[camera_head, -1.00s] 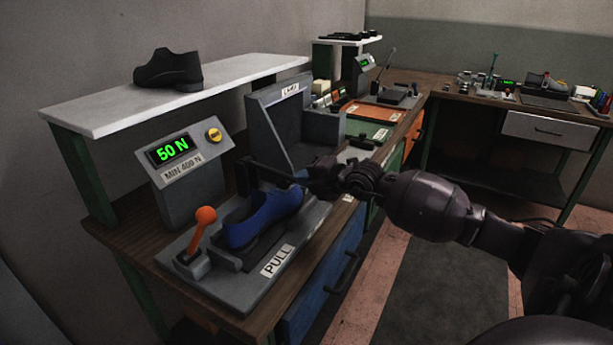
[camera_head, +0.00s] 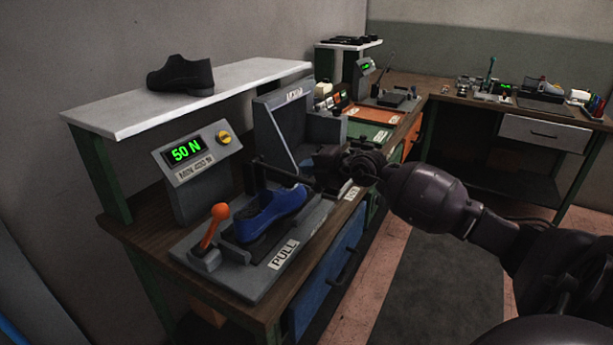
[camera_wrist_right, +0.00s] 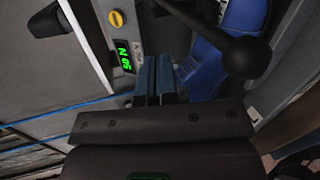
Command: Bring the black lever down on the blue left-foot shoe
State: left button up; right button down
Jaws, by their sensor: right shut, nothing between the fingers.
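The blue shoe (camera_head: 270,213) sits on the grey press base, above the PULL label. The black lever (camera_head: 281,174) reaches out over the shoe, apart from its top. In the right wrist view, the lever's black ball end (camera_wrist_right: 245,57) covers part of the blue shoe (camera_wrist_right: 207,60). My right gripper (camera_head: 318,163) is beside the lever's outer end, shut and empty. Its blue fingers (camera_wrist_right: 153,68) lie to the left of the ball in the wrist view. I cannot tell whether they touch the lever. My left gripper is not in view.
An orange-knobbed handle (camera_head: 214,228) stands left of the shoe. The display (camera_head: 187,150) reads 50 N. A black shoe (camera_head: 181,76) rests on the white shelf (camera_head: 110,118). A grey upright fixture (camera_head: 290,125) stands behind the lever. Open floor lies right of the bench.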

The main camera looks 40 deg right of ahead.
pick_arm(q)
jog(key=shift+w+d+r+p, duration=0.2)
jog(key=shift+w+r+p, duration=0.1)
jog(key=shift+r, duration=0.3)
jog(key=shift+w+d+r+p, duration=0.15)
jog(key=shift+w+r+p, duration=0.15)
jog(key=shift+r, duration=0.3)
pick_arm(e)
jog(key=s+d+r, duration=0.3)
jog(key=s+r, duration=0.1)
jog(key=s, duration=0.3)
jog(key=shift+s+r, duration=0.2)
jog(key=shift+r, duration=0.2)
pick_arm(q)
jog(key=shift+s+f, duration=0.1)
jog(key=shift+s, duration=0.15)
